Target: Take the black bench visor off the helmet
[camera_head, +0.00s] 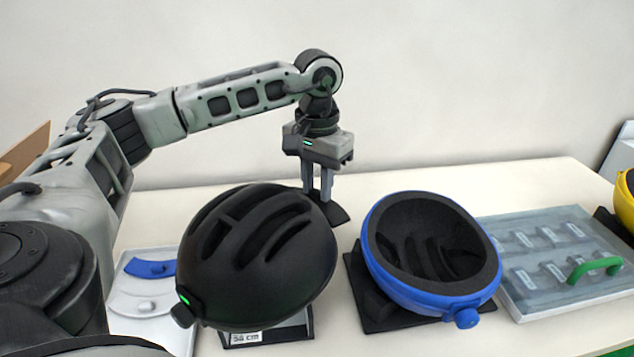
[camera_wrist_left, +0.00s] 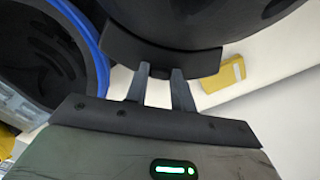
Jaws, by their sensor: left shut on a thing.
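The black helmet (camera_head: 258,265) sits on a stand in the middle of the table, with a green-lit knob at its front left. The black bench visor (camera_head: 336,213) shows at the helmet's far right side. In the left wrist view the visor (camera_wrist_left: 190,60) is a dark curved strip close along the helmet's edge (camera_wrist_left: 200,18); I cannot tell whether they touch. My left gripper (camera_head: 318,196) points down behind the helmet. Its fingers (camera_wrist_left: 161,73) are shut on a small tab of the visor. My right gripper is out of view.
A blue helmet (camera_head: 468,300) lies open side up on a black stand (camera_head: 388,318) to the right. Beyond it are a clear-lidded case (camera_head: 535,300) with a green handle and a yellow helmet (camera_head: 626,200). A white tray (camera_head: 128,318) with a blue visor (camera_head: 150,267) lies left.

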